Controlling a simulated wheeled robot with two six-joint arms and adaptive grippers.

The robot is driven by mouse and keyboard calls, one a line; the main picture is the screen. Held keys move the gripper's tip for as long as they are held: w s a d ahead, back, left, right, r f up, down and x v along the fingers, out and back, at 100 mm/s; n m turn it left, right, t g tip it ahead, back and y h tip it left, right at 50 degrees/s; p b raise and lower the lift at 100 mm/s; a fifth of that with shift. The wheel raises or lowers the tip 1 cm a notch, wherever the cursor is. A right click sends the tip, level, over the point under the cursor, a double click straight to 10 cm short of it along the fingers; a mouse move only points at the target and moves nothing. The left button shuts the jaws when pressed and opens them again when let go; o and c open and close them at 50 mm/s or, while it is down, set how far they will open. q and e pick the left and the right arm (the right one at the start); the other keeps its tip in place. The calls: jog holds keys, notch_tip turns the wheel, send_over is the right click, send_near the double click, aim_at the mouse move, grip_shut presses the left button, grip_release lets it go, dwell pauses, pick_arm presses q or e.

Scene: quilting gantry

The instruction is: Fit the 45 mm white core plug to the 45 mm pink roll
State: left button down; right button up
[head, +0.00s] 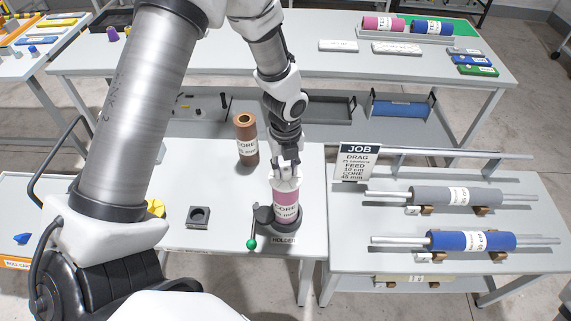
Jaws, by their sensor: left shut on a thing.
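The pink roll (286,208), with a white label reading CORE, stands upright in the grey holder (283,238), which has a green-knobbed lever on its left. My left gripper (286,168) points down directly over the roll and is shut on the white core plug (287,183). The plug is at the roll's top end; the gripper partly hides it, and I cannot tell how far it is in the core. My right gripper is not in view.
A brown roll (245,138) stands upright behind the holder. A small dark square block (199,216) and a yellow piece (155,208) lie to the left. A JOB sign (358,162) stands to the right, near a rack with grey (430,196) and blue rolls (445,241).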

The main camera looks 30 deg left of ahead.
aim_at(286, 169)
pick_arm(q)
jog(key=shift+f, duration=0.5)
jog(key=c, duration=0.8)
grip_release()
jog(key=shift+o, duration=0.2)
jog(key=shift+r, duration=0.1)
notch_tip(286, 169, up, 12)
